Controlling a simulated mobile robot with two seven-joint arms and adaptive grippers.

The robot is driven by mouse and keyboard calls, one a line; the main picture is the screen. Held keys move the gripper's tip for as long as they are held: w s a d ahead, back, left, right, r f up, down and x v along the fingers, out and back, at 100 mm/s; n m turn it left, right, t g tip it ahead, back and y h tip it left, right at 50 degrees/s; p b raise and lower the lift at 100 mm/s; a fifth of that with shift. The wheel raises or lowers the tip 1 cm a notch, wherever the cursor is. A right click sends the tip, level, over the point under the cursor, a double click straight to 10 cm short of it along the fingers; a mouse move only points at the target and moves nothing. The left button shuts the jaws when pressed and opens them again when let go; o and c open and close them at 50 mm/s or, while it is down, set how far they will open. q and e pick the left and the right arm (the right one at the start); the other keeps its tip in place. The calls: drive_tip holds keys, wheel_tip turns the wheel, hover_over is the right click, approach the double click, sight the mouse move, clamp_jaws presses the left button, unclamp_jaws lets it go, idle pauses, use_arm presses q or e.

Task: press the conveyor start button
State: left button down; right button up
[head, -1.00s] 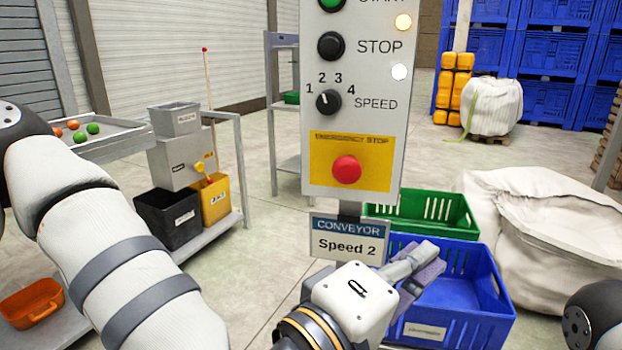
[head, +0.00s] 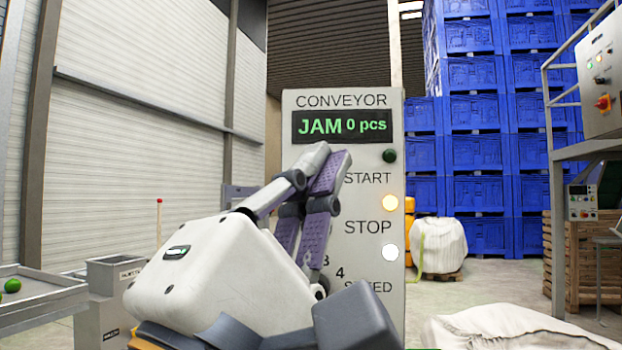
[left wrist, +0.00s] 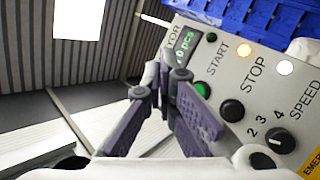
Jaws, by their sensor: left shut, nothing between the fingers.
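The grey conveyor control panel (head: 385,325) stands upright ahead, and its display (head: 343,125) reads "JAM 0 pcs". My left gripper (head: 327,160) is shut and empty, raised in front of the panel just below the display. It hides the start button in the head view. In the left wrist view the green start button (left wrist: 202,89) shows just right of the gripper (left wrist: 165,82). I cannot tell whether they touch. The black stop button (left wrist: 232,110) and the speed knob (left wrist: 280,140) are further right there. My right gripper is out of view.
An amber lamp (head: 390,202) and a white lamp (head: 389,252) are lit; the top lamp (head: 390,156) is dark green. The yellow emergency-stop plate (left wrist: 312,166) shows at the wrist view's edge. Blue crates (head: 480,150) stand far behind. A grey tray table (head: 40,298) is at left.

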use_arm(q)
drive_tip(key=w+b, duration=0.2)
drive_tip(key=w, duration=0.6)
drive_tip(key=shift+w+d, duration=0.4)
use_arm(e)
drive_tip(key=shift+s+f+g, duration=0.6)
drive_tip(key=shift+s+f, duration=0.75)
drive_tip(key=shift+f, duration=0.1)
use_arm(q)
drive_tip(key=shift+w, duration=0.4)
drive_tip(key=shift+w, duration=0.5)
drive_tip(key=shift+s, duration=0.9)
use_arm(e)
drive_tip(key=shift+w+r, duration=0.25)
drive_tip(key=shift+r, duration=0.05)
